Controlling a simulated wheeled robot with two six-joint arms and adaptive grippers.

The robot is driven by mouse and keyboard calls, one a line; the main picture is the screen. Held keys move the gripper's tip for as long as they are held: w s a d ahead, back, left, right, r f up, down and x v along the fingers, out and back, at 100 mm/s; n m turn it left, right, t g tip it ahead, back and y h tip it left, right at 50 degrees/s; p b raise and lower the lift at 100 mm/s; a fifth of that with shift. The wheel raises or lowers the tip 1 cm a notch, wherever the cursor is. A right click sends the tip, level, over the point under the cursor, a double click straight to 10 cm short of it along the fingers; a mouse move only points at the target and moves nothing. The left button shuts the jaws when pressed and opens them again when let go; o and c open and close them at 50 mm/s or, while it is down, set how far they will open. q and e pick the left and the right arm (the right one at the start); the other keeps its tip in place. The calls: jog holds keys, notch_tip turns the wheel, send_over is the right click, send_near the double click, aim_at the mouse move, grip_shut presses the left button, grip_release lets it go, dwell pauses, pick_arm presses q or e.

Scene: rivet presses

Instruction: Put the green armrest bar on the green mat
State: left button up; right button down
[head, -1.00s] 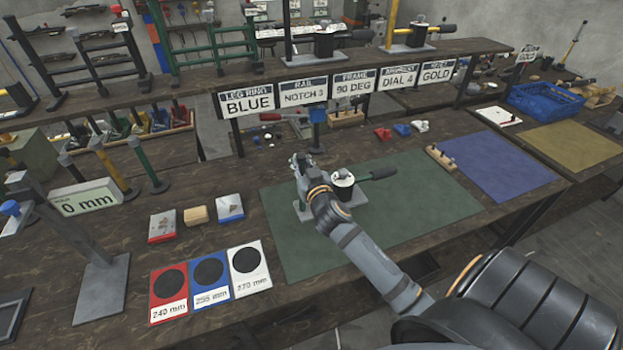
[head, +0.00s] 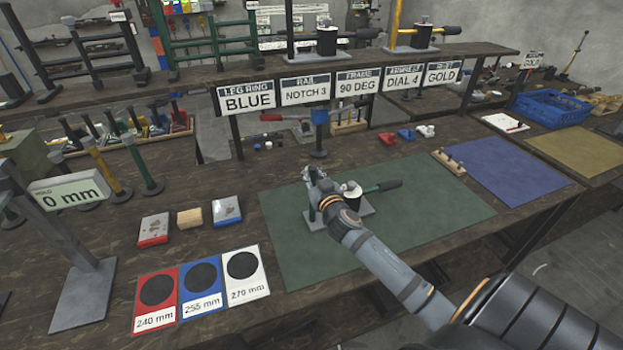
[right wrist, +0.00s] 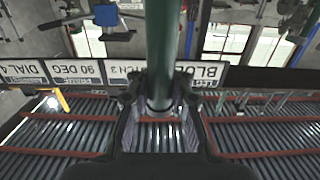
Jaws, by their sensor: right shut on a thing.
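The green armrest bar stands upright, with a grey base plate (head: 362,208), a dark drum with a white top and a green handle (head: 382,187). It is over the left-middle part of the green mat (head: 430,215), and its base looks flat on or just above it; I cannot tell whether they touch. My right gripper (head: 313,180) is shut on the bar's green post. In the right wrist view the green post (right wrist: 163,45) runs up from between the fingers (right wrist: 160,105). My left gripper is not in view.
The blue mat (head: 510,170) and tan mat (head: 580,145) lie to the right. A pegged wooden block (head: 448,162) stands at the green mat's right back edge. Red, blue and white size cards (head: 200,287) lie left. A signed shelf (head: 190,85) rises behind.

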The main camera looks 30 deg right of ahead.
jog(key=shift+r, duration=0.1)
jog(key=c, duration=1.2)
grip_release()
jog(key=shift+s, duration=0.2)
jog(key=v, duration=0.1)
jog(key=b+v, duration=0.1)
jog(key=v, duration=0.1)
jog(key=b+v, duration=0.1)
jog(key=v, duration=0.1)
jog(key=shift+s+a+f, duration=0.15)
jog(key=shift+s+f, duration=0.05)
jog(key=shift+f, duration=0.05)
jog(key=v, duration=0.6)
jog(key=shift+s+r, duration=0.2)
jog(key=shift+r, duration=0.05)
